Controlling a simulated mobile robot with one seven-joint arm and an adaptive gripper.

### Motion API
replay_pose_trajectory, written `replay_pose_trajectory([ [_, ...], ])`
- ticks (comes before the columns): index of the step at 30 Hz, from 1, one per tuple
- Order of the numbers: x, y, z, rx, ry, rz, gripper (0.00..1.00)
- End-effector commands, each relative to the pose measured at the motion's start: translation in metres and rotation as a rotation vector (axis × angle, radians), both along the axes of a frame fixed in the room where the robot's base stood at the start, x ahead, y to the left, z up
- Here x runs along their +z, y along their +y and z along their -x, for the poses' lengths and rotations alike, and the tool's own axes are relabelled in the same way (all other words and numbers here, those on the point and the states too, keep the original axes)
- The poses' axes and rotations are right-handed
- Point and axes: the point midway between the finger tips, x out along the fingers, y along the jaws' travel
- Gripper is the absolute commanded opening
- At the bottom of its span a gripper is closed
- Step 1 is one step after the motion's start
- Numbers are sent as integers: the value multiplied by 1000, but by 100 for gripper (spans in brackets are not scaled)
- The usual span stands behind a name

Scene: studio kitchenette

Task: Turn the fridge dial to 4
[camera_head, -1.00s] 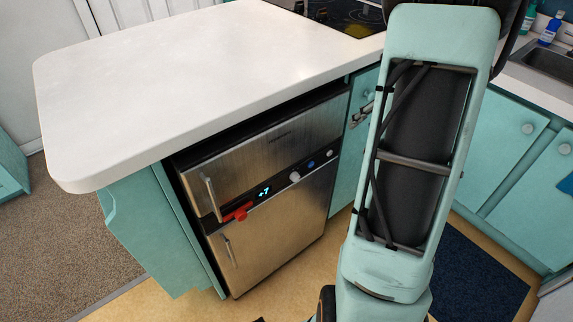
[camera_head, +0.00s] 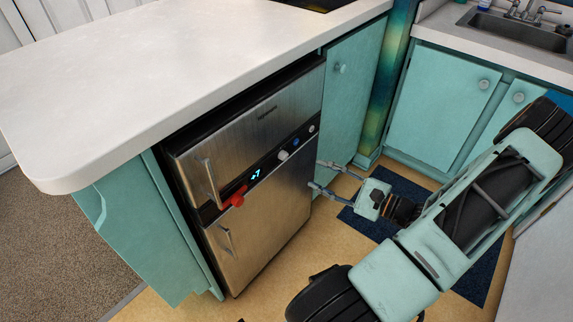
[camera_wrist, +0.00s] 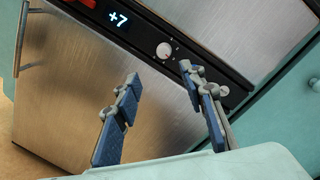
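The steel fridge (camera_head: 262,215) stands under the counter, its doors shut. Its dark control strip has a lit display (camera_head: 256,175) reading "+7", also in the wrist view (camera_wrist: 118,18). The small white dial (camera_head: 283,156) sits right of the display. In the wrist view the dial (camera_wrist: 164,50) shows whole, with small marks around it, too small to read. My gripper (camera_head: 318,175) is open and empty, its fingers pointing at the fridge front right of the dial. In the wrist view its blue-padded fingertips (camera_wrist: 159,72) are spread below the dial, apart from it.
A blue button (camera_head: 296,142) and another small knob (camera_head: 311,128) sit right of the dial. A red piece (camera_head: 233,198) sticks out left of the display. The white countertop (camera_head: 150,85) overhangs the fridge. Teal cabinets (camera_head: 440,105) stand to the right.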

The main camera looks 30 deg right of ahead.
Motion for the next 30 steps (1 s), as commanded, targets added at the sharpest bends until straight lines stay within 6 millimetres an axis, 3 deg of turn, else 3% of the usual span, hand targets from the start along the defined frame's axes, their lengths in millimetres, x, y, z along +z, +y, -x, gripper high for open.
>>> replay_pose_trajectory([
  [8,3,5,-15,-25,-23,-44,38],
  [21,2,40,-83,-23,-20,-39,38],
  [30,3,46,-96,-25,-18,-38,38],
])
